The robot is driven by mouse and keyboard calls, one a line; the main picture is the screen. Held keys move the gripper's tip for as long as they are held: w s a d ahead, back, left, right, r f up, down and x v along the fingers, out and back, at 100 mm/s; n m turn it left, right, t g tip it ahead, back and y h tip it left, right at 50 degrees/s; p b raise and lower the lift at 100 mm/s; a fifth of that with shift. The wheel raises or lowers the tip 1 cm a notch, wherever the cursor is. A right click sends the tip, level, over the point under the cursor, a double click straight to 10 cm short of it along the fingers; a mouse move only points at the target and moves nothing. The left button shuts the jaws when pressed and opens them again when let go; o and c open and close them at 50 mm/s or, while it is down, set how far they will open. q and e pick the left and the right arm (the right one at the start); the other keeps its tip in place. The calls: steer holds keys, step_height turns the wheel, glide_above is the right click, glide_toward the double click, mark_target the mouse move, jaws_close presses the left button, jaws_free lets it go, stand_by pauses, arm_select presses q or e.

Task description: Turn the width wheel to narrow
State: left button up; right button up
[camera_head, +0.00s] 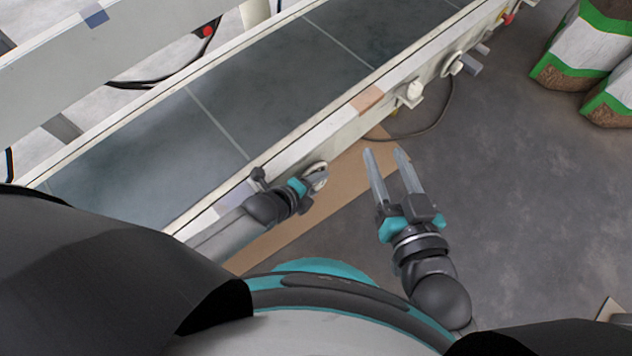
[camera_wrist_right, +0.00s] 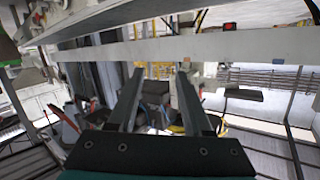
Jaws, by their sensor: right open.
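A small pale round wheel (camera_head: 315,168), which looks like the width wheel, sits on the near side rail of the conveyor. My left gripper (camera_head: 319,177) is at this wheel, with its fingers over or against its near face. The fingers hide part of the wheel, and I cannot tell whether they are closed on it. My right gripper (camera_head: 384,151) is open and empty, out over the floor to the right of the wheel. Its two fingers also show in the right wrist view (camera_wrist_right: 160,74), spread apart with nothing held between them.
The dark conveyor belt (camera_head: 300,75) runs diagonally behind its pale side rail. Further right along the rail are a pale knob (camera_head: 414,92) and other fittings. A cable (camera_head: 440,120) lies on the floor there. Green-and-white bags (camera_head: 585,55) stand at upper right.

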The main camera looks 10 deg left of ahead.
arm_select(q)
jaws_close()
stand_by(0.3)
